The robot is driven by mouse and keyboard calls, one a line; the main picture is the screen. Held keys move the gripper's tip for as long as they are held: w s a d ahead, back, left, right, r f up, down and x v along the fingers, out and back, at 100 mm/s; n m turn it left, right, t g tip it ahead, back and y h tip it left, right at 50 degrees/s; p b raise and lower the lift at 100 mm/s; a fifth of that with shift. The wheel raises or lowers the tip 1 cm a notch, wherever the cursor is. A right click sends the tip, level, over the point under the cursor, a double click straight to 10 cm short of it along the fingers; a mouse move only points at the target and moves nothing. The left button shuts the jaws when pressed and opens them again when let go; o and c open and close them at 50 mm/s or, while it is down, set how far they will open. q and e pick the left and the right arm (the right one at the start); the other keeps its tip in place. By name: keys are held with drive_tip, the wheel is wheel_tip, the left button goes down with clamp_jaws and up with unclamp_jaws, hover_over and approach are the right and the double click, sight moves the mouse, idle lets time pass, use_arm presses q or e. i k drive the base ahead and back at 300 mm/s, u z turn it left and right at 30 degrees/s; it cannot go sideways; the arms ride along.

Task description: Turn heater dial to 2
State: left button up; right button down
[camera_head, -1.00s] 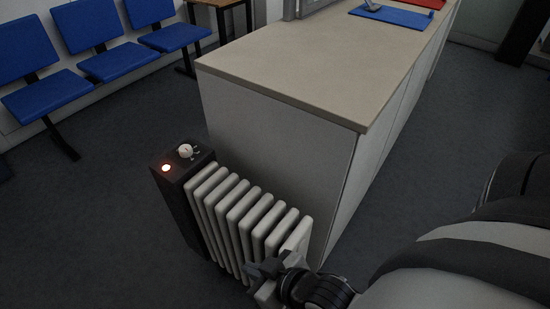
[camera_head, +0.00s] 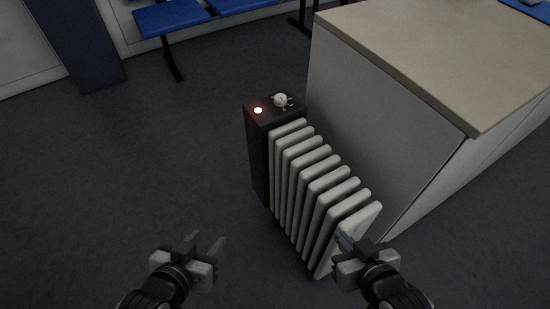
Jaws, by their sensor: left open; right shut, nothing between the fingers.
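The heater (camera_head: 320,180) is a white finned radiator with a black control end (camera_head: 258,150). The dial's numbers are too small to read. My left gripper (camera_head: 205,245) is open and empty, over the floor left of the heater and well short of the dial. My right gripper (camera_head: 345,240) is shut and empty, in front of the near end of the fins; I cannot tell whether it touches them.
A counter (camera_head: 400,130) with a beige top stands right beside the heater on its right. Blue chairs (camera_head: 172,20) and a dark post (camera_head: 75,45) are at the back. The dark floor (camera_head: 130,170) left of the heater is clear.

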sight(280, 100)
drive_tip(key=u, duration=0.4)
drive_tip(key=k, duration=0.5)
drive_tip(key=u, duration=1.2)
drive_tip(key=i, duration=0.6)
drive_tip(key=z, duration=0.5)
drive_tip(key=i, duration=0.9)
drive_tip(key=z, duration=0.85)
